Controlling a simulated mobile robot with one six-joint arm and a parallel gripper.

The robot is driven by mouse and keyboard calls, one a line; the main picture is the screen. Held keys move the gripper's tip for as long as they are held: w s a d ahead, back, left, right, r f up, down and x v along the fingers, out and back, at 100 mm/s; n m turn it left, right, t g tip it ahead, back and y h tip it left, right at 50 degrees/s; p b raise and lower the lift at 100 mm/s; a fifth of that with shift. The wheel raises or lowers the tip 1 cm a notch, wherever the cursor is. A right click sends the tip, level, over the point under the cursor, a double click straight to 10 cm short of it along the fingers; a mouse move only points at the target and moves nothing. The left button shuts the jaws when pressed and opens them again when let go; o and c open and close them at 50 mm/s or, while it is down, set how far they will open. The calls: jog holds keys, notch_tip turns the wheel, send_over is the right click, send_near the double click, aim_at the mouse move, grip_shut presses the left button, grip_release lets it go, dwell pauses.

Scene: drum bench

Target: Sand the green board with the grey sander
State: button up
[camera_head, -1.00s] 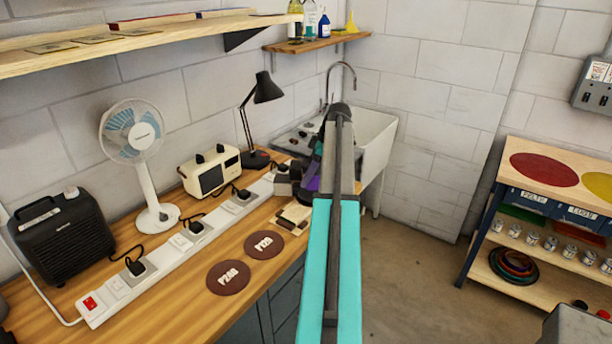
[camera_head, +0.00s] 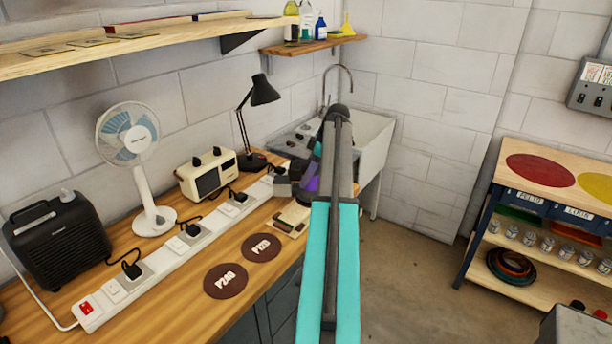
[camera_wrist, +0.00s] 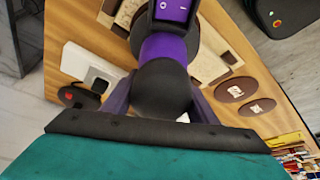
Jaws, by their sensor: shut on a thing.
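My gripper (camera_wrist: 160,110) is shut on a purple and dark grey sander (camera_wrist: 168,45), which has a switch on its purple body and a dark round knob between my fingers. In the head view the sander's purple part (camera_head: 313,182) shows just left of my arm, over the bench's far end, and my arm hides much of it. A wide dark disc shows behind it in the wrist view. A pale tan board (camera_head: 291,221) with a darker frame lies on the bench below. No board on the bench looks green; a flat green piece (camera_head: 519,216) lies on the right-hand rack.
Two brown discs, P240 (camera_head: 226,281) and P120 (camera_head: 261,247), lie on the bench. A long white power strip (camera_head: 155,270), fan (camera_head: 130,135), heater (camera_head: 55,240), cream radio (camera_head: 208,174) and black lamp (camera_head: 262,92) line the wall side. A sink (camera_head: 365,145) stands behind my arm.

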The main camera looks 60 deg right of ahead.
jog(key=shift+d, duration=1.9)
jog(key=shift+r, duration=0.2)
dwell(0.4)
jog(key=shift+r+p, duration=0.9)
jog(key=shift+r, duration=2)
